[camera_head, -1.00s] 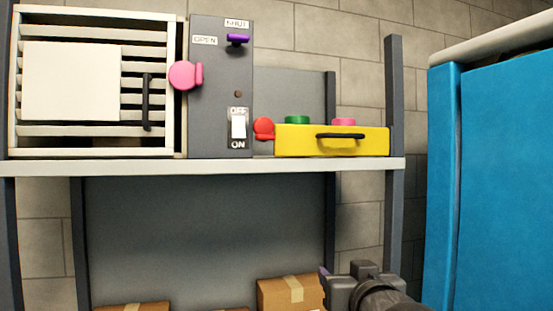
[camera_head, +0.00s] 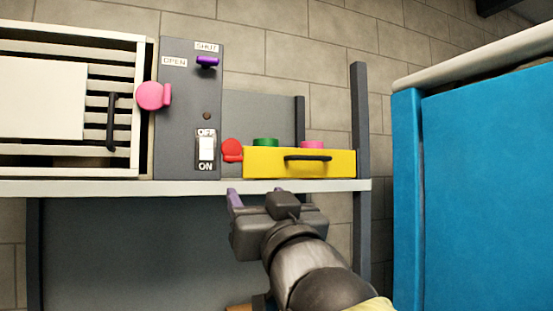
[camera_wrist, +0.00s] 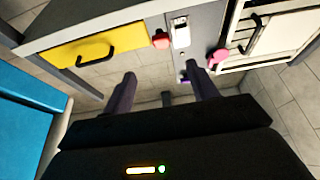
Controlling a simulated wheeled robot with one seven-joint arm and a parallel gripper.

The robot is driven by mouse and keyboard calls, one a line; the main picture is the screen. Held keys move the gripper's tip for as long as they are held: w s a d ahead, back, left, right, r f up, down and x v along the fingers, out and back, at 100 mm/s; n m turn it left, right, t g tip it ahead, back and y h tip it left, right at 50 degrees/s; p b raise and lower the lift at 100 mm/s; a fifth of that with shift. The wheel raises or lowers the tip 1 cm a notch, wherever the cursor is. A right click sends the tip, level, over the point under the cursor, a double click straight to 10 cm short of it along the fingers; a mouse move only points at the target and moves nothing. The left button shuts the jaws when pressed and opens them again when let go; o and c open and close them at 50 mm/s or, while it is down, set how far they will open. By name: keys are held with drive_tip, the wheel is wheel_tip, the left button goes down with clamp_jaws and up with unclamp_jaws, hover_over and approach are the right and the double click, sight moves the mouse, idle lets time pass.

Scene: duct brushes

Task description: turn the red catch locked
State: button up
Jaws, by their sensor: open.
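The red catch (camera_head: 232,150) is a small rounded knob at the left end of the yellow drawer box (camera_head: 300,163), which sits on the shelf. The catch also shows in the wrist view (camera_wrist: 160,39), beside the yellow drawer (camera_wrist: 85,50). My gripper (camera_head: 262,195) is just below the shelf edge in the head view, below and a little right of the catch, not touching it. In the wrist view its two dark purple fingers (camera_wrist: 163,88) are spread apart with nothing between them.
A grey panel (camera_head: 185,110) with a white switch (camera_head: 206,148) and purple lever (camera_head: 207,62) stands left of the catch. A pink catch (camera_head: 153,96) is by the slatted vent (camera_head: 108,152). The shelf edge (camera_head: 120,187) lies above my gripper. A blue cabinet (camera_head: 480,190) stands right.

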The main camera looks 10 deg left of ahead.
sight(234, 160)
drive_tip(key=p+x, duration=0.4)
drive_tip(key=x, duration=0.3)
drive_tip(key=p+x, duration=0.5)
drive_tip(key=x, duration=0.2)
drive_tip(key=shift+r, duration=0.25)
drive_tip(key=shift+p+x, duration=0.45)
drive_tip(key=shift+x, duration=0.4)
drive_tip(key=shift+f, duration=0.15)
drive_tip(key=c, duration=1)
